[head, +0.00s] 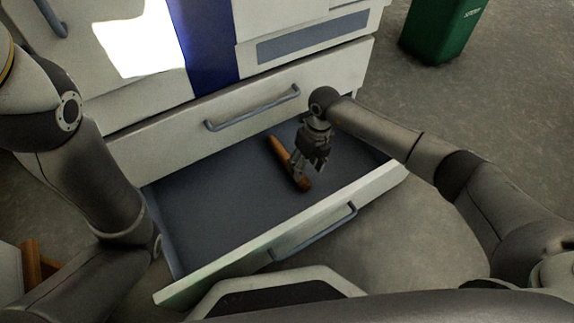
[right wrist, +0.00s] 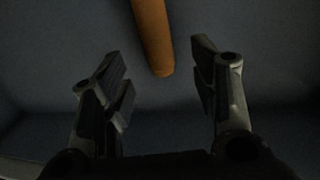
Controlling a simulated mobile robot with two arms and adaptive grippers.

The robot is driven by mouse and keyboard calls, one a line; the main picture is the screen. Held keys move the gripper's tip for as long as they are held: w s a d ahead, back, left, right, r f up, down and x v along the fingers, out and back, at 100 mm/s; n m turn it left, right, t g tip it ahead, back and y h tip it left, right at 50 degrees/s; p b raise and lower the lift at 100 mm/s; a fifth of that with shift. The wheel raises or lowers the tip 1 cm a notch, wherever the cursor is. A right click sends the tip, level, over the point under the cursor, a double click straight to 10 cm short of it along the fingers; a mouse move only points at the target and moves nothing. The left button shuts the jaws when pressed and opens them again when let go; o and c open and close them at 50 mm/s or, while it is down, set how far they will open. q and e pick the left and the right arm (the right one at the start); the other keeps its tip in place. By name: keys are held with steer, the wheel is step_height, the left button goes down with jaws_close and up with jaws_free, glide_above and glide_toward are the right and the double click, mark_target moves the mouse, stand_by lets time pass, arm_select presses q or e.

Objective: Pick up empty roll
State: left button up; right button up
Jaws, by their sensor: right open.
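The empty roll is a brown-orange tube (head: 279,153) lying in the open drawer (head: 205,228), slanting from upper left to lower right. My right gripper (head: 311,170) is inside the drawer, over the roll's lower right part and hiding some of it. In the right wrist view the roll (right wrist: 153,38) comes down from the top edge, its end near the gap between the fingers. The fingers of the right gripper (right wrist: 160,90) are spread apart with nothing between their tips. My left arm shows at the left, but its gripper is not visible.
The drawer's front panel (head: 345,213) with a grey handle (head: 315,233) stands pulled out towards me. A closed drawer (head: 330,75) is above and behind. A green bin (head: 440,28) stands at the upper right. The drawer floor left of the roll is clear.

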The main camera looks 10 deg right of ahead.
mark_target(304, 180)
steer(key=shift+s+f, duration=0.1)
steer(key=shift+f, duration=0.3)
steer(key=shift+s+f+b, duration=0.1)
steer(key=shift+f+b, duration=0.15)
steer(key=shift+b, duration=0.1)
steer(key=f+b, duration=0.1)
steer(key=s+f+b, duration=0.1)
steer(key=f+b, duration=0.1)
steer(key=shift+a+f+b, duration=0.15)
steer(key=shift+f+b, duration=0.15)
steer(key=shift+a+f+b, duration=0.1)
steer(key=shift+f+b, duration=0.25)
steer(key=shift+f, duration=0.05)
steer(key=shift+c, duration=0.5)
steer(key=c, duration=1)
steer(key=shift+r, duration=0.15)
